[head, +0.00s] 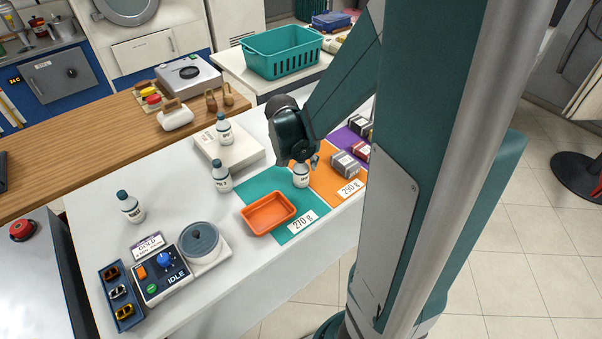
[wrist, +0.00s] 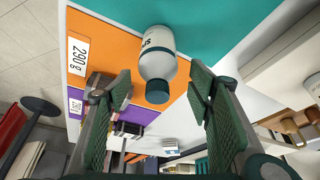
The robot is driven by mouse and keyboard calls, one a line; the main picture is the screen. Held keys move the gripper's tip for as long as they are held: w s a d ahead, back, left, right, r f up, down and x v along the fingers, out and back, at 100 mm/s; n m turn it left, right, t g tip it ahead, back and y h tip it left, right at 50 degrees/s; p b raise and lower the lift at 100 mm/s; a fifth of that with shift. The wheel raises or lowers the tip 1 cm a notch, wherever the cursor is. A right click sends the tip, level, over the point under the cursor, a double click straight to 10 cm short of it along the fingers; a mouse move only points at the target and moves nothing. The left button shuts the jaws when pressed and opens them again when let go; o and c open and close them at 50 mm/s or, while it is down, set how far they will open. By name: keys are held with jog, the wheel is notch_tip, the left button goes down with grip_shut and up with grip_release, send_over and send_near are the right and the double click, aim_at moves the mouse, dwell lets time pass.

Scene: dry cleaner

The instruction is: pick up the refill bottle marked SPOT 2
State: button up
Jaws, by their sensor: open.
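A white refill bottle with a dark cap (head: 301,176) stands upright by the border of the teal mat (head: 262,183) and the orange mat (head: 328,180). My gripper (head: 305,161) is just above it, hiding its top. In the wrist view this bottle (wrist: 158,58) lies ahead between the open fingers (wrist: 159,88), not gripped; its label is partly turned away and its number is unreadable. Three similar bottles stand elsewhere: one on a pale box (head: 224,132), one in front of that box (head: 221,180), one farther left (head: 131,210). Their numbers are too small to read surely.
An orange tray (head: 268,226) sits on the teal mat, left of the bottle. Grey boxes (head: 345,163) stand close by on the orange mat. White table between the left bottles is clear.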

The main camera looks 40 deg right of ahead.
aim_at(304, 166)
jog(key=shift+f, duration=0.15)
jog(key=shift+b+x, duration=0.85)
jog(key=shift+x, duration=1.6)
jog(key=shift+s+d, duration=0.1)
jog(key=shift+d, duration=0.05)
jog(key=c, duration=1.2)
jog(key=shift+r+p, duration=1.3)
jog(key=shift+r, duration=3.75)
